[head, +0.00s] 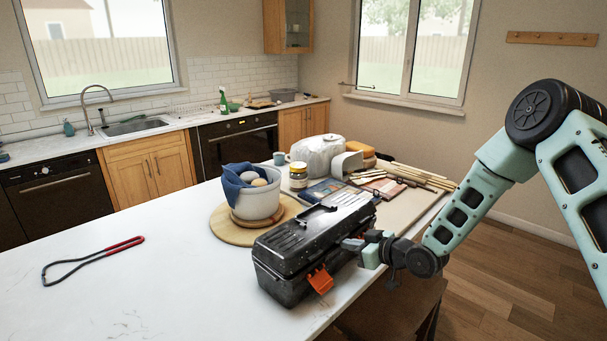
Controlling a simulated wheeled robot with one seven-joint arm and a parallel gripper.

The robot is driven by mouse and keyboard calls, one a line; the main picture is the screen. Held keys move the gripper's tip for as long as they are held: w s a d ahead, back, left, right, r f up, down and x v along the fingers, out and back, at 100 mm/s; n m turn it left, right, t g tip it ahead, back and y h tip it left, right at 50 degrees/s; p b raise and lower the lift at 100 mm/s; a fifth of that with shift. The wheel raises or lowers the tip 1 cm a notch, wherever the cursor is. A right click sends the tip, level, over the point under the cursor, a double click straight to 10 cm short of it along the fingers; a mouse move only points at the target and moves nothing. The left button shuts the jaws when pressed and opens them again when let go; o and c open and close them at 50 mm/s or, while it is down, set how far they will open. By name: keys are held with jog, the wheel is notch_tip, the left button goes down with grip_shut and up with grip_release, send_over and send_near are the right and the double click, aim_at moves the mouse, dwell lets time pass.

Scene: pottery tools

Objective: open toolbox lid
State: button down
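The black toolbox (283,280) stands near the right edge of the white counter. Its ridged lid (300,243) lies down over the box and looks closed. An orange latch (320,280) sticks out from the long side facing me. My gripper (352,244) is at the right part of this side, by the lid's edge. It looks very close to the toolbox, but I cannot tell whether it touches. Its fingers are small and partly hidden by the wrist, so their opening is unclear.
Behind the toolbox, a white pot (256,203) with a blue cloth stands on a round wooden board (228,230). A red-handled tool (95,258) lies left. The counter's front left is clear.

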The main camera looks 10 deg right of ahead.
aim_at(337, 225)
jog(key=shift+w+a+r+p, duration=0.3)
jog(key=shift+w+r+p, duration=0.1)
jog(key=shift+r+p, duration=0.6)
jog(key=shift+w+a+r+p, duration=0.4)
jog(key=shift+r+p, duration=0.35)
jog(key=shift+r, duration=0.4)
jog(key=shift+w+a+r+p, duration=0.25)
jog(key=shift+w+r+p, duration=0.2)
jog(key=shift+r+p, duration=0.55)
jog(key=shift+w+a+r+p, duration=0.1)
jog(key=shift+w+a+r, duration=0.15)
jog(key=shift+r, duration=0.2)
jog(key=shift+w+a+r+p, duration=0.1)
jog(key=shift+w+r+p, duration=0.1)
jog(key=shift+r, duration=0.25)
jog(key=shift+w+a+r+p, duration=0.1)
jog(key=shift+w+a+r, duration=0.15)
jog(key=shift+r, duration=0.2)
jog(key=shift+w+a+r, duration=0.6)
jog(key=shift+w+r, duration=0.2)
jog(key=shift+r, duration=0.1)
jog(key=shift+w+a+r, duration=0.4)
jog(key=shift+w+r, duration=0.05)
jog(key=shift+w, duration=0.15)
jog(key=shift+w+a+r, duration=0.4)
jog(key=shift+w, duration=0.15)
jog(key=w+a, duration=0.1)
jog(key=w+a+r, duration=0.1)
jog(key=w, duration=0.1)
jog(key=shift+a, duration=0.15)
